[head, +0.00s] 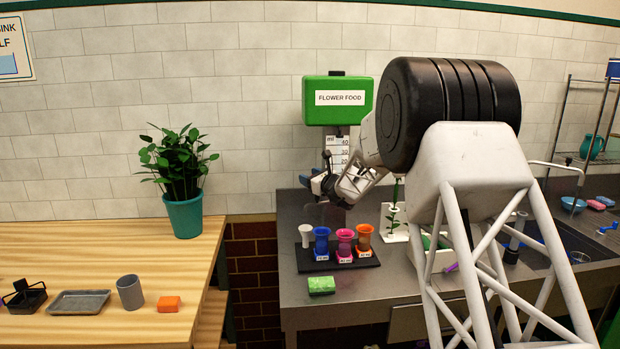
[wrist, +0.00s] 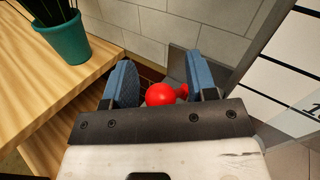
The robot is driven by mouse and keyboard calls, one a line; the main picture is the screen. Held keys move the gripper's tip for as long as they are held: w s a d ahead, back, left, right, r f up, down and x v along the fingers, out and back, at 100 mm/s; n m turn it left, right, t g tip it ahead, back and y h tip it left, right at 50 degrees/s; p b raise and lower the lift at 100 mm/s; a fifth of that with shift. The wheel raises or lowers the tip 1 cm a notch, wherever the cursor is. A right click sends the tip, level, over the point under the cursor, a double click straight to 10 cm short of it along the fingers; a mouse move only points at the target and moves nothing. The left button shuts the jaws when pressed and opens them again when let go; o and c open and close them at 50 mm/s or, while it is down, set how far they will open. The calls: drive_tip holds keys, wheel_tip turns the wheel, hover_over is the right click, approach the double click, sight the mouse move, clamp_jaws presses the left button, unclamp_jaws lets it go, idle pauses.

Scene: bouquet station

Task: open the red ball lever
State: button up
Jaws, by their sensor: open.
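The red ball of the lever (wrist: 160,94) shows in the wrist view between the two blue fingers of my gripper (wrist: 160,72). The fingers are open, with a gap on the left side of the ball; on the right, a red part reaches close to the right finger, and I cannot tell if they touch. In the head view my gripper (head: 322,187) is in front of the scale below the green flower food dispenser (head: 338,101). The ball cannot be made out in the head view.
Below my gripper, a dark rack (head: 362,258) holds several small colored vases, and a green sponge (head: 321,285) lies in front. A potted plant (head: 184,215) stands on the wooden table (head: 80,245) at left. A white stand with a stem (head: 396,222) is close at right.

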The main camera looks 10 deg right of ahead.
drive_tip(key=shift+w, duration=0.1)
clamp_jaws()
idle(0.3)
drive_tip(key=shift+s+f+n+t+y, duration=1)
drive_tip(key=shift+n+t+y, duration=0.25)
drive_tip(key=shift+n, duration=0.25)
unclamp_jaws()
drive_tip(key=shift+s, duration=0.1)
